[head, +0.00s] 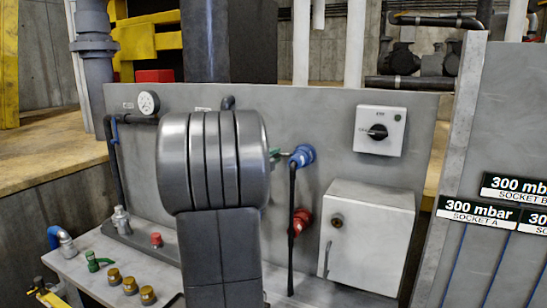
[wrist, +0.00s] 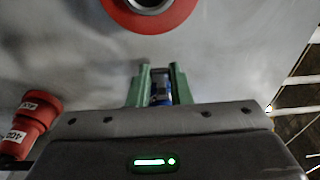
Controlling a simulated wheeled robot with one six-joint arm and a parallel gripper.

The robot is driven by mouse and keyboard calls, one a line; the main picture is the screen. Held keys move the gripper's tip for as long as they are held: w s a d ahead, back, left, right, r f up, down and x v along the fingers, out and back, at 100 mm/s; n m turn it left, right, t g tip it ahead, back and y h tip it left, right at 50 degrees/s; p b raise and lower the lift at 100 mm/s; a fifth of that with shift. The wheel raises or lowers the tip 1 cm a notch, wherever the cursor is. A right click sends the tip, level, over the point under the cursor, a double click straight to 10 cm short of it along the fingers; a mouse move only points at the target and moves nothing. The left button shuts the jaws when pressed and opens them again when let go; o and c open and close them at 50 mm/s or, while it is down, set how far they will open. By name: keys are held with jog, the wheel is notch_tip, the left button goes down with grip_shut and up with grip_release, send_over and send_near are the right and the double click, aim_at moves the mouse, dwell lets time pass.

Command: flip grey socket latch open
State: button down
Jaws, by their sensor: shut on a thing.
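The blue socket (head: 302,155) is on the grey back panel in the head view, with a dark cable hanging below it. My gripper (head: 282,154) is mostly hidden behind my own arm; its green fingertips reach the left side of the blue socket. In the wrist view, my gripper's green fingers (wrist: 160,88) are close together with a small blue and dark part (wrist: 161,86) between them. I cannot make out a separate grey latch; the fingers and my arm hide the area.
A red socket (head: 301,221) is below the blue one. A grey box (head: 366,238) stands to the right, under a rotary switch (head: 380,131). In the wrist view, a red ring (wrist: 150,10) is at the top and a red plug (wrist: 30,122) at the left.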

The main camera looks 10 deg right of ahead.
jog(key=shift+w+d+m+g+h+p, duration=0.1)
jog(key=shift+w+m+g+h+p, duration=0.3)
jog(key=shift+m+g+h+p, duration=0.4)
jog(key=shift+w+m+g+h+p, duration=0.4)
jog(key=shift+m+g+h, duration=0.3)
jog(key=shift+g, duration=0.3)
jog(key=shift+s, duration=0.1)
jog(key=c, duration=1.3)
grip_release()
jog(key=b+v, duration=0.3)
jog(key=v, duration=1)
jog(key=shift+s+a, duration=0.15)
jog(key=shift+a, duration=0.2)
